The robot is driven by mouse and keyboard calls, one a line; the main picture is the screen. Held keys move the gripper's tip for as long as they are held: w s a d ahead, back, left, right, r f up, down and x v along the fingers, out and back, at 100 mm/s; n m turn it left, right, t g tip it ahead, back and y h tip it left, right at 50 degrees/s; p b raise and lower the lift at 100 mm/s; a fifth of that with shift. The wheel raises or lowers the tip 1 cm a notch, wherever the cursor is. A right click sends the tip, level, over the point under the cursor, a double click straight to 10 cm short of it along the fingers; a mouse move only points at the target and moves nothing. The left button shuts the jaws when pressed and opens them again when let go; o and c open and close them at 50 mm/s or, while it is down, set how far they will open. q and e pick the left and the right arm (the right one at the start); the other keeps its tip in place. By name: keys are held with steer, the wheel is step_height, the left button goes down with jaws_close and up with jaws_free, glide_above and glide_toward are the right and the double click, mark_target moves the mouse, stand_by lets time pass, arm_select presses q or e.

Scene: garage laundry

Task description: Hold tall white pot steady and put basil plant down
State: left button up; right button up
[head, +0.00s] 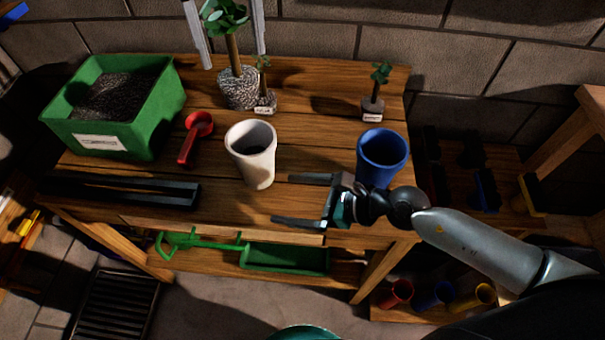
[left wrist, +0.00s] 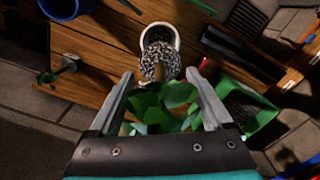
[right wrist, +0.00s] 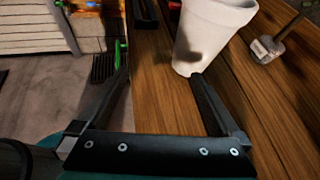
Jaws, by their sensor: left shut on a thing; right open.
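The tall white pot (head: 252,158) stands upright near the front middle of the bench; its opening looks dark and empty. The basil plant (head: 240,88), with a speckled root ball and green leaves, is upright behind the pot in the head view. My left gripper (head: 228,30) is shut on the plant, one finger on each side. In the left wrist view the root ball (left wrist: 160,60) overlaps the white pot's rim (left wrist: 163,27); its height above the bench is hard to tell. My right gripper (head: 283,200) is open, in front and right of the pot, its fingers apart from it.
A green soil tub (head: 150,118) and a red scoop (head: 187,150) are to the left. A black tray (head: 120,190) lies at the front left. A blue pot (head: 382,160) stands right of the white pot. Small seedlings (head: 373,108) stand at the back.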

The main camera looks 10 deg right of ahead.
mark_target(237, 75)
steer(key=w, duration=0.1)
steer(key=w+d+m+t, duration=0.1)
steer(key=w+d, duration=0.1)
steer(key=shift+w+d+r+m+h, duration=0.1)
steer(key=shift+r+m+h, duration=0.2)
steer(key=shift+r+m, duration=0.1)
steer(key=shift+w+d+t, duration=0.1)
steer(key=shift+w+t, duration=0.2)
steer(key=shift+w, duration=0.05)
steer(key=shift+w+m, duration=0.25)
steer(key=shift+m, duration=0.05)
steer(key=x, duration=1.1)
steer(key=shift+f, duration=0.15)
steer(key=shift+c, duration=0.4)
steer(key=c, duration=1)
arm_select(q)
step_height(237, 75, down, 5)
steer(key=m, duration=0.5)
steer(key=shift+m, duration=0.3)
step_height(237, 75, down, 10)
